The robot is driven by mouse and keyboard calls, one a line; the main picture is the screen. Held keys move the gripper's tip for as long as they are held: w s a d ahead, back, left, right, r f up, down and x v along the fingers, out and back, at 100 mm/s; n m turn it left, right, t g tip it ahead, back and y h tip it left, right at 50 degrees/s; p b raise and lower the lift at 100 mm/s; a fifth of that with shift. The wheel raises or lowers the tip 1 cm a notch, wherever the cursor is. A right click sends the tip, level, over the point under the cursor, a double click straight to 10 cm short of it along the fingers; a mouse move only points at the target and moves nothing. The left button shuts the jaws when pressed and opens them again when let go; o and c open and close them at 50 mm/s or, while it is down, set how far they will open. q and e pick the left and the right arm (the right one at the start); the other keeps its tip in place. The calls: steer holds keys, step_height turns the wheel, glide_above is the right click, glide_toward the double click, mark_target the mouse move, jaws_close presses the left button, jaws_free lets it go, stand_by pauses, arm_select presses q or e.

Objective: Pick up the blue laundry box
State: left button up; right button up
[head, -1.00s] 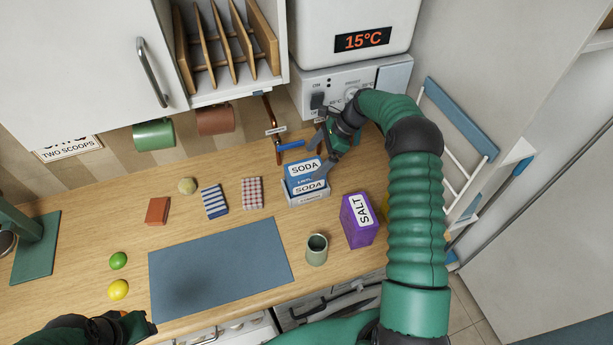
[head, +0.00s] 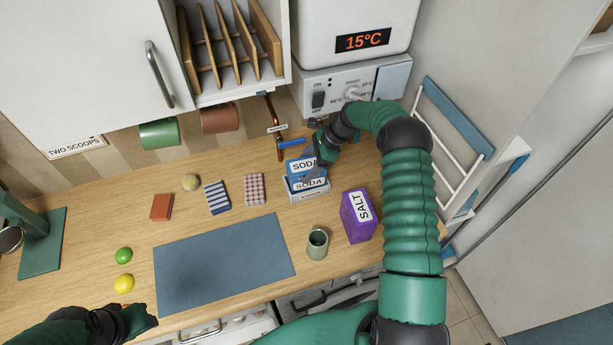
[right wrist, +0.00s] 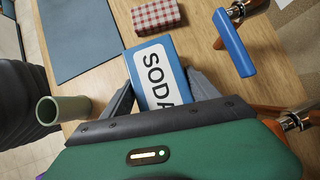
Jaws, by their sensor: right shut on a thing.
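The blue box (head: 294,168) with a white SODA label stands at the back of the counter, below the heater. It also shows in the right wrist view (right wrist: 172,50). My right gripper (head: 313,160) is shut on it, with one finger on each side of the box in the wrist view (right wrist: 160,80).
A purple SALT box (head: 354,228) and a green cup (head: 317,245) stand in front and to the right. A copper pipe with a blue lever (head: 290,143) is close behind. Two sponge-like blocks (head: 217,203) lie left. The blue mat (head: 222,268) is bare.

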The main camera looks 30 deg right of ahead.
steer(key=shift+w+a+r, duration=0.1)
steer(key=shift+a+r, duration=0.05)
jaws_close()
